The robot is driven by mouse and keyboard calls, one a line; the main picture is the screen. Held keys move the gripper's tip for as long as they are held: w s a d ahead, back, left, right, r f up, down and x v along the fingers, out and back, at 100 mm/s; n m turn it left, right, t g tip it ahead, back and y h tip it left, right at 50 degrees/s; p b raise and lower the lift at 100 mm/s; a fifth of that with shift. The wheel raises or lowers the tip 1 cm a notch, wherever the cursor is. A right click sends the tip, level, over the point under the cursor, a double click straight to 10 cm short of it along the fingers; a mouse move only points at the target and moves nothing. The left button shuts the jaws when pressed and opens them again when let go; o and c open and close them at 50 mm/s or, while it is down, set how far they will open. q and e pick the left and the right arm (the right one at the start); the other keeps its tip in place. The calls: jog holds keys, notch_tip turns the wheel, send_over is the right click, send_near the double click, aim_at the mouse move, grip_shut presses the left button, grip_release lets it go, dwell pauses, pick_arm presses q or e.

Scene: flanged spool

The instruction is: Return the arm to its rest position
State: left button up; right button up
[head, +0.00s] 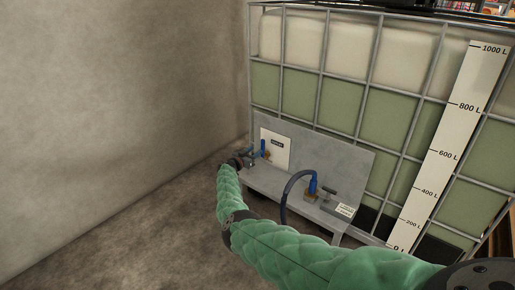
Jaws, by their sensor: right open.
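My right arm (290,250), in a green quilted sleeve, comes in from the lower right and reaches to the middle of the head view. My right gripper (249,157) is at its far end, small and dark, in front of the left part of a grey metal stand (345,160). It is open. A blue-handled fitting (263,148) shows right beside the gripper; I cannot tell whether they touch. My left gripper is not in view. I cannot make out a flanged spool for certain.
A caged tank (390,120) with green contents and a litre scale (455,130) stands behind the stand. A blue hose (287,190) and a second blue-handled valve (312,186) are close to my forearm. A bare wall (110,110) is at left; the floor (130,240) there is clear.

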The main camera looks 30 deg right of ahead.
jog(key=shift+s+a, duration=0.1)
jog(key=shift+a, duration=0.2)
dwell(0.4)
